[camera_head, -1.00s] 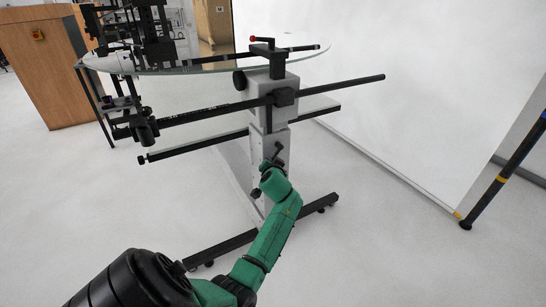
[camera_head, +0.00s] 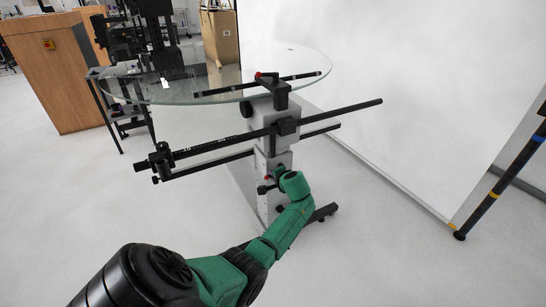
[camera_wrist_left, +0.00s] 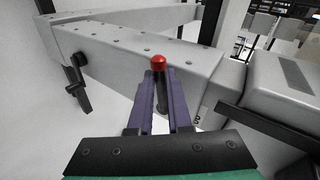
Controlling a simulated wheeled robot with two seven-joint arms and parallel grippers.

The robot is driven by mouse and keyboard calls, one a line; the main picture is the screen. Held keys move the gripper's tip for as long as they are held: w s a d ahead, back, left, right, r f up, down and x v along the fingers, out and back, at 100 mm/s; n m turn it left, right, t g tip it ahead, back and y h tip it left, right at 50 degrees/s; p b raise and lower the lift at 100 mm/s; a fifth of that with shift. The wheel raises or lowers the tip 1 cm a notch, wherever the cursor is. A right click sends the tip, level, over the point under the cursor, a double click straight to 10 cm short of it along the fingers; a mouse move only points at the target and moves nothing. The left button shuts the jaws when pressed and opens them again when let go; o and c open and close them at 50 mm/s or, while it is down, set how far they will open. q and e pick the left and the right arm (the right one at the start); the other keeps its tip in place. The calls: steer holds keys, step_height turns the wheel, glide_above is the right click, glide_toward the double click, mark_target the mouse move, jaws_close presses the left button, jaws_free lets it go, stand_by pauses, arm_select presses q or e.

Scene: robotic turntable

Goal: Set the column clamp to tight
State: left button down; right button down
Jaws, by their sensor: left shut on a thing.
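The column clamp's red-tipped lever (camera_wrist_left: 158,64) stands between the purple fingers of my left gripper (camera_wrist_left: 162,100) in the left wrist view. The fingers are shut on its dark shaft. In the head view my left gripper (camera_head: 270,184) is at the near side of the grey column (camera_head: 273,160), under the glass turntable, and my green wrist partly hides the clamp there. A red spot of the lever shows beside the fingers. How tight the clamp is cannot be told. My right gripper is in neither view.
Above are the round glass top (camera_head: 210,90) and long black crossbars (camera_head: 345,110), close to my arm. A second red-tipped lever (camera_head: 259,75) sits on the top bracket. A black lever (camera_wrist_left: 78,85) shows at left in the wrist view.

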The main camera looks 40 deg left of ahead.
arm_select(q)
steer(key=shift+r+m+g+p, duration=0.3)
steer(key=shift+g+p, duration=0.05)
steer(key=shift+g, duration=0.05)
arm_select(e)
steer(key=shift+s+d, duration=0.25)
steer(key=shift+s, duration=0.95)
arm_select(q)
steer(key=c, duration=0.8)
jaws_free()
steer(key=shift+c, duration=0.2)
steer(key=p+v, duration=0.3)
steer(key=v, duration=1.1)
steer(key=shift+d, duration=0.3)
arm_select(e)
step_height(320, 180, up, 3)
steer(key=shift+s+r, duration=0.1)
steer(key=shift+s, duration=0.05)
